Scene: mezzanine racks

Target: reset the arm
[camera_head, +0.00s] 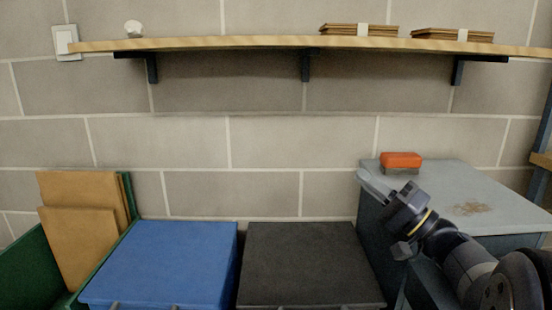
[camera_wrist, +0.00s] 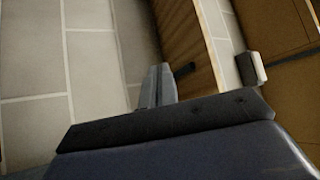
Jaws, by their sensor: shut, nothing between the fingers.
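My gripper (camera_head: 374,184) is at the right in the head view, at the left edge of the grey cabinet top (camera_head: 465,187). Its two light grey fingers point up and left, toward the block wall. The fingers are together with nothing between them. In the wrist view my gripper (camera_wrist: 158,86) also shows with its fingers closed side by side. My dark arm comes in from the lower right of the head view.
An orange brush-like block (camera_head: 401,160) sits on the cabinet near my gripper. Blue (camera_head: 165,262) and black (camera_head: 305,262) boxes stand to the left. A green bin (camera_head: 35,272) holds brown panels (camera_head: 82,215). A wall shelf (camera_head: 230,43) carries brown stacks (camera_head: 358,30).

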